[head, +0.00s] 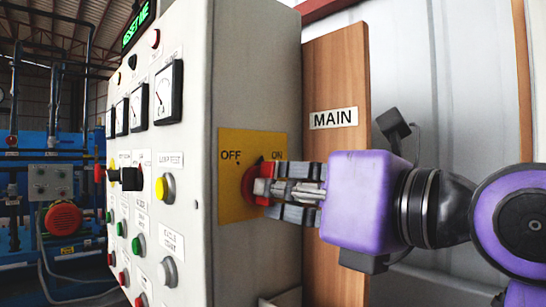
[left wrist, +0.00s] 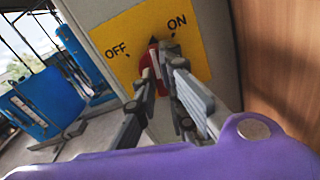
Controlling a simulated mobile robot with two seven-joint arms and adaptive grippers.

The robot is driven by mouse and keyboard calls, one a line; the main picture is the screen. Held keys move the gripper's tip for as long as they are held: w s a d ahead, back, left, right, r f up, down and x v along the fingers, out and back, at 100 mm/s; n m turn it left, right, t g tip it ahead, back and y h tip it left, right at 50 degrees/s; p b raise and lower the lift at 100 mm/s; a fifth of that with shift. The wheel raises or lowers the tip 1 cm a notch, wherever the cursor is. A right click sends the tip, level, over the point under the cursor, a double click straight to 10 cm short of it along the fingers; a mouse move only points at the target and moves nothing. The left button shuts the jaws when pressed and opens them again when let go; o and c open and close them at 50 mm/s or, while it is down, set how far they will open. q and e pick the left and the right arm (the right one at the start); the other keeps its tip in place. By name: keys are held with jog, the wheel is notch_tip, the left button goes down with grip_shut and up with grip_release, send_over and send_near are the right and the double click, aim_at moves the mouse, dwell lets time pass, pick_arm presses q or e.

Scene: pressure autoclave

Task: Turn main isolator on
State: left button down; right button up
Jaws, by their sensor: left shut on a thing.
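The main isolator is a red rotary knob (head: 248,184) on a yellow plate (head: 232,205) marked OFF and ON, on the side of the grey control cabinet. The knob's dark tip points up, between the two marks and somewhat toward ON in the head view. My left gripper (head: 268,187) is shut on the knob, its fingers on either side of it and hiding part of it. In the left wrist view the red knob (left wrist: 146,62) shows between the fingertips (left wrist: 155,72), below the OFF and ON lettering. My right gripper is not in view.
The cabinet front (head: 188,150) carries gauges, buttons and switches. A wooden board (head: 336,70) with a MAIN label (head: 334,118) stands beside the plate, behind my gripper. Blue machinery (head: 62,185) is at the far left.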

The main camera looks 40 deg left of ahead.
pick_arm(q)
jog(key=shift+s+m+p, duration=0.1)
jog(key=shift+m+p, duration=3.1)
jog(key=shift+m, duration=0.2)
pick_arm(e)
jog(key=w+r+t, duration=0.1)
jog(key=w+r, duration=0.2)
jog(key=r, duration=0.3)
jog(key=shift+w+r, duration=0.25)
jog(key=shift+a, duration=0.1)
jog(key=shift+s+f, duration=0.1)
pick_arm(q)
jog(key=c, duration=2.1)
grip_release()
jog(key=shift+a, duration=0.1)
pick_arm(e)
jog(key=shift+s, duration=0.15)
pick_arm(q)
jog(key=d, duration=0.8)
jog(key=s+d, duration=0.1)
jog(key=d, duration=0.3)
